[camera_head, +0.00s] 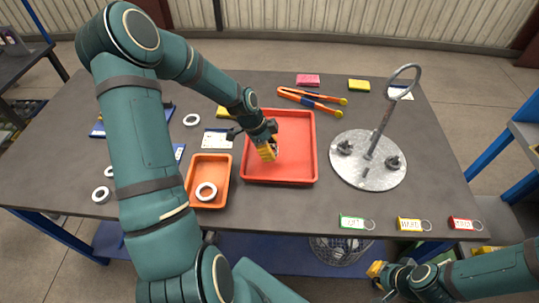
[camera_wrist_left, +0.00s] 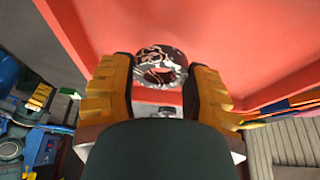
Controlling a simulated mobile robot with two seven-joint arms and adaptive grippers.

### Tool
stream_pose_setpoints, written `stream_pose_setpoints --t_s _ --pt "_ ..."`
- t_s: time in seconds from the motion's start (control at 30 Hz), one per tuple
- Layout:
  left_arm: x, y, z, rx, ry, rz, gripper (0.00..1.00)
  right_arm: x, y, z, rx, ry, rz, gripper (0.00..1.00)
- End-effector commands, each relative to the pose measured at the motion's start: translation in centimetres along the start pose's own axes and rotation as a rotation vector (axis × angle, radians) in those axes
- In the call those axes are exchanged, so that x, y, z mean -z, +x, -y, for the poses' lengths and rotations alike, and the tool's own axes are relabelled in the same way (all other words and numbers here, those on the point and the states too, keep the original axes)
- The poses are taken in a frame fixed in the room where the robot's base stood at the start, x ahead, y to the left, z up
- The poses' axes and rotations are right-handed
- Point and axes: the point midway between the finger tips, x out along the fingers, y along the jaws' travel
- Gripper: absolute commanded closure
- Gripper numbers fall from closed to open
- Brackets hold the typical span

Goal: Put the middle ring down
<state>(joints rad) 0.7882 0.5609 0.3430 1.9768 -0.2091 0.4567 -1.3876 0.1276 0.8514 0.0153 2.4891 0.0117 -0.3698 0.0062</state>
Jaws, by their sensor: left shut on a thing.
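My left gripper (camera_head: 266,151) is over the red tray (camera_head: 297,178), pointing down into it. In the left wrist view, my left gripper (camera_wrist_left: 160,82) is shut on a shiny metal ring (camera_wrist_left: 161,66), which sits between the yellow-backed fingertips with the red tray behind it. Whether the ring touches the tray floor cannot be told. In the head view the held ring is hidden by the fingers. My right gripper (camera_head: 376,270) is at the lower right, in front of the table; its jaw opening is unclear.
A small orange tray (camera_head: 193,173) left of the red tray holds a pale ring (camera_head: 206,191). More rings (camera_head: 191,119) lie on the table's left. A round metal stand (camera_head: 368,176) with a hooked post is at right. Orange tongs (camera_head: 311,98) lie behind the red tray.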

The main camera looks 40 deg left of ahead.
Motion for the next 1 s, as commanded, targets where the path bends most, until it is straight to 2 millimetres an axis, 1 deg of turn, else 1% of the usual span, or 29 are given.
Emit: stream_pose_setpoints --t_s 0.13,0.3,0.57,0.7,0.73,0.77,0.8,1.0 --pt "-0.5 1.3 0.0 -0.001 0.000 0.000 0.93 -0.1 0.2 -0.1 0.000 -0.001 0.002 1.00" --pt "-1.3 3.3 0.0 -0.001 0.000 -0.001 0.93 -0.2 0.4 -0.1 0.001 -0.002 0.004 1.00" --pt "-1.4 3.4 0.0 0.001 0.000 0.000 0.93 -0.2 0.4 -0.1 0.001 -0.002 0.004 1.00" --pt "-1.6 3.8 0.0 0.001 0.000 0.000 0.93 -0.3 0.7 -0.2 0.001 -0.002 0.007 1.00" --pt "-1.6 3.8 0.0 0.000 0.000 0.000 0.40 -0.3 0.7 -0.2 0.001 -0.003 0.007 1.00" --pt "-1.6 3.7 0.0 0.000 0.000 0.000 0.29 -0.3 0.6 -0.2 0.001 -0.003 0.007 1.00" --pt "-1.6 3.7 0.0 0.000 0.000 0.000 0.22 -0.3 0.6 -0.2 0.001 -0.003 0.007 1.00" --pt "-1.5 3.7 0.0 0.000 0.000 0.000 0.22 -0.3 0.6 -0.2 0.001 -0.002 0.006 1.00"
